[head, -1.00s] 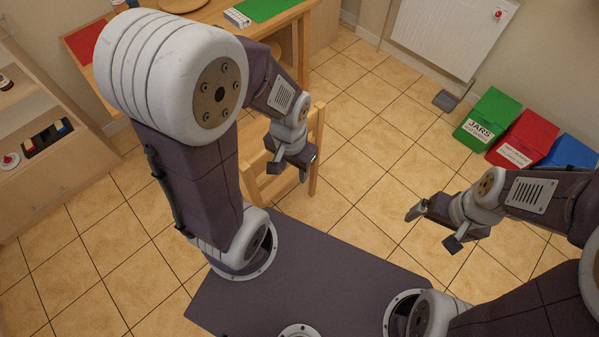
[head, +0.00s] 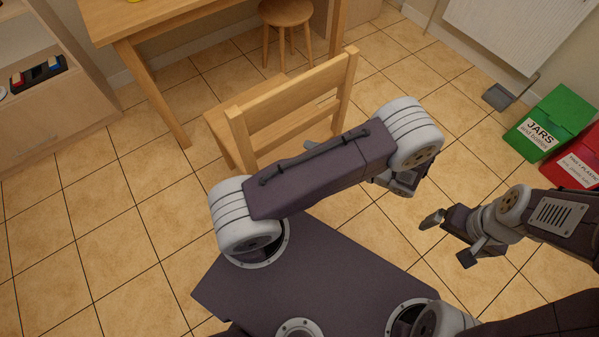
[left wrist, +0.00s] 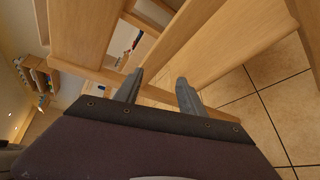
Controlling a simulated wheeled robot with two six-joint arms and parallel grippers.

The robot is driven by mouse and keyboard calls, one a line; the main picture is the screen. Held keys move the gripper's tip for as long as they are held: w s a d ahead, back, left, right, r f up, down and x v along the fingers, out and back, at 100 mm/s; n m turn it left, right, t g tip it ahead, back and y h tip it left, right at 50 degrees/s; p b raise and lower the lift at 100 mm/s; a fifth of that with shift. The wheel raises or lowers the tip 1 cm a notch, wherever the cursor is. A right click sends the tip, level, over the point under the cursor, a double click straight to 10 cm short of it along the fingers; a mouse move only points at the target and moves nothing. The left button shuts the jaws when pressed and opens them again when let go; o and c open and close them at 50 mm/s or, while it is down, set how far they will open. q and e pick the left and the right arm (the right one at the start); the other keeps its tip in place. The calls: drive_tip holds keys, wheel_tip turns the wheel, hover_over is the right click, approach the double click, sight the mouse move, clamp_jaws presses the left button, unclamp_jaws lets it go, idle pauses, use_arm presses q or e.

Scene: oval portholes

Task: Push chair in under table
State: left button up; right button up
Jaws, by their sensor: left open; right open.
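The wooden chair (head: 291,107) stands upright in front of the wooden table (head: 165,14), its backrest toward me and its seat toward the table. A strip of floor shows between seat and table. My left gripper (left wrist: 158,90) is open, with chair bars close ahead of and around its fingers in the left wrist view; I cannot tell whether they touch. In the head view it is mostly hidden behind my left arm, with a grey fingertip showing near the backrest. My right gripper (head: 450,238) is open and empty over the floor at the right, apart from the chair.
A round stool (head: 286,13) stands by the table's far leg. A shelf unit (head: 50,110) is at the left. A green bin (head: 548,122) and a red bin (head: 578,160) stand at the right, with a dustpan (head: 498,97) near the radiator (head: 508,30). Tiled floor left of the chair is clear.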

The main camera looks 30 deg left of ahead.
use_arm(q)
drive_tip(key=d+f+m+t+y+b, duration=0.1)
drive_tip(key=d+f+m+t+b, duration=0.2)
drive_tip(key=f, duration=0.6)
drive_tip(key=d+f+m+t+y+b, duration=0.15)
drive_tip(key=f+m+t+b, duration=0.3)
drive_tip(key=f, duration=0.55)
drive_tip(key=p, duration=0.2)
approach(297, 153)
drive_tip(key=shift+m+g+h, duration=0.25)
drive_tip(key=shift+h, duration=0.1)
drive_tip(key=x, duration=1)
drive_tip(key=shift+w+f+p, duration=0.1)
drive_tip(key=shift+f+p, duration=0.1)
drive_tip(key=shift+p, duration=0.15)
drive_tip(key=shift+d, duration=0.1)
clamp_jaws()
use_arm(e)
wheel_tip(297, 153, down, 9)
